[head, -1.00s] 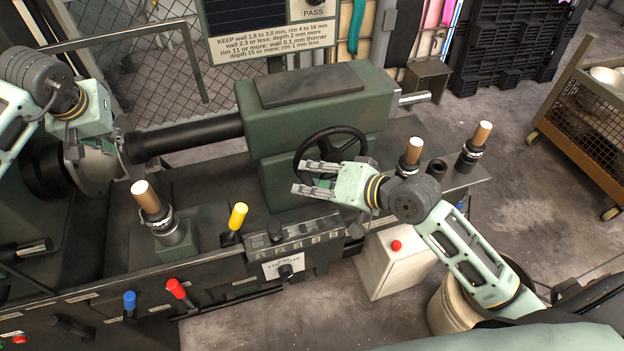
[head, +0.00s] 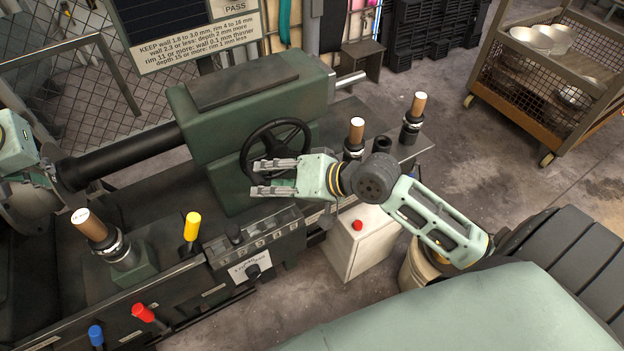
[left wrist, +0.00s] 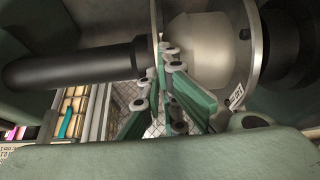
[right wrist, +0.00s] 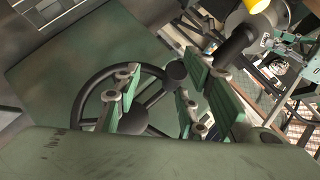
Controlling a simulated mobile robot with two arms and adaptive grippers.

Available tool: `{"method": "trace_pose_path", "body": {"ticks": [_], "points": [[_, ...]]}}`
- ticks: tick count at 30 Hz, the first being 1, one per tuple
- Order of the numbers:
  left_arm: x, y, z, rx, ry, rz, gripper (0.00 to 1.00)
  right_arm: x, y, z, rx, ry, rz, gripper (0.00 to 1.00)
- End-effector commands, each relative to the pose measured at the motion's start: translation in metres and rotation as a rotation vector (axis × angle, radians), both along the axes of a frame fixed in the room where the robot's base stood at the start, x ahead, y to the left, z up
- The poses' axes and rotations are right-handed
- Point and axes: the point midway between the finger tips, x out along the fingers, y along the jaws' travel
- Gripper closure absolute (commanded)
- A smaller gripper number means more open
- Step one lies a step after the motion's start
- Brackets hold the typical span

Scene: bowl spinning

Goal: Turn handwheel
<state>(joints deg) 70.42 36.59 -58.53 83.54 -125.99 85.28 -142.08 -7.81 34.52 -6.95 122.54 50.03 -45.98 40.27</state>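The handwheel (head: 246,150), a dark spoked ring, is on the front of the green tailstock (head: 190,110) in the head view. It also shows in the right wrist view (right wrist: 84,104), behind the fingers. My right gripper (head: 272,178) is open in front of the wheel's lower part, its fingers apart. Whether they touch the rim is unclear. My left gripper (left wrist: 168,60) is by the edge of the pale bowl-shaped piece (left wrist: 200,45) and its disc at the spindle. Its fingertips look close together, but I cannot tell if they grip anything. In the head view it is partly cut off.
A yellow-topped lever (head: 192,226) and a brown-handled post (head: 90,225) stand left of the wheel. Two more brown-handled posts (head: 356,130) (head: 418,104) stand to its right. A white box with a red button (head: 357,225) is below. A cart with bowls (head: 545,80) is at upper right.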

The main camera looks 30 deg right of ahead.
Motion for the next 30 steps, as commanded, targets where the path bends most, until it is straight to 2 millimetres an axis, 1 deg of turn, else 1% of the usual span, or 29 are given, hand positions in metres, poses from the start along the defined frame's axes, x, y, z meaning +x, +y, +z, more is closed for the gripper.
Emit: {"method": "trace_pose_path", "body": {"ticks": [1,30], "points": [[0.001,0.002,0.001,0.002,-0.005,0.004,1.0,-0.004,-0.002,-0.001,-0.003,0.005,0.002,0.65],[0.001,0.001,0.002,0.0,-0.005,0.002,1.0,-0.052,-0.041,0.027,0.003,0.0,0.002,0.65]]}}
